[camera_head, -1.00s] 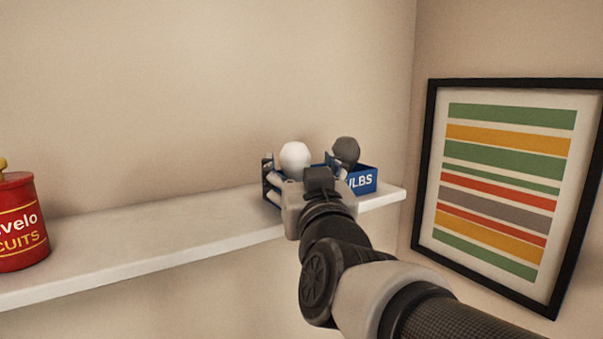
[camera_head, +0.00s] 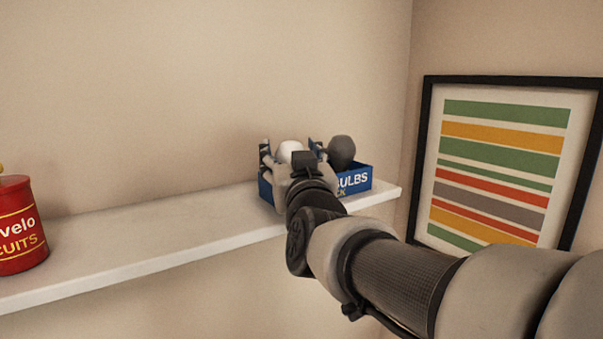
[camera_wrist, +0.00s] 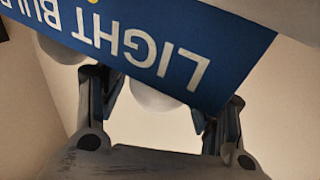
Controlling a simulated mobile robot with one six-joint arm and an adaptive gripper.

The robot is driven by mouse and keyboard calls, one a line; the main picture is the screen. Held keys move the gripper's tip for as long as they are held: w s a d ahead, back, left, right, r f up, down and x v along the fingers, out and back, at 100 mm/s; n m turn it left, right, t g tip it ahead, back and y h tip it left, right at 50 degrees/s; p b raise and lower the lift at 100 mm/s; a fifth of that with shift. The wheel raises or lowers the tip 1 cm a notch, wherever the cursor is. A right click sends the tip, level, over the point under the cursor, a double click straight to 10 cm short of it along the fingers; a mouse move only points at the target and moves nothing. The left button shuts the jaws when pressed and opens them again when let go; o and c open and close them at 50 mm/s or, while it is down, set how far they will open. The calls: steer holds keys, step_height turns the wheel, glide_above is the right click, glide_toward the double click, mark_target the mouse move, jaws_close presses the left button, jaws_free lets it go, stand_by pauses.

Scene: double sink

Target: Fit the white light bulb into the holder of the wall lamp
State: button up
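The white light bulb (camera_head: 290,148) stands in a blue box (camera_head: 356,183) on the shelf, partly hidden behind my gripper in the head view. My gripper (camera_head: 290,153) reaches over the box, with one finger on each side of the bulb. In the wrist view my gripper (camera_wrist: 157,103) is open, and the white bulb (camera_wrist: 155,98) shows between the fingers with small gaps beside it. The box's lettered wall (camera_wrist: 235,50) covers part of the bulb there. The wall lamp and its holder are not in view.
A dark grey bulb (camera_head: 341,152) stands in the box, right of the white one. The white shelf (camera_head: 150,240) is clear between the box and a red biscuit tin (camera_head: 18,225) at the left. A framed striped picture (camera_head: 505,165) hangs on the right wall.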

steer(key=c, duration=0.6)
steer(key=shift+o, duration=0.2)
steer(key=shift+r, duration=0.15)
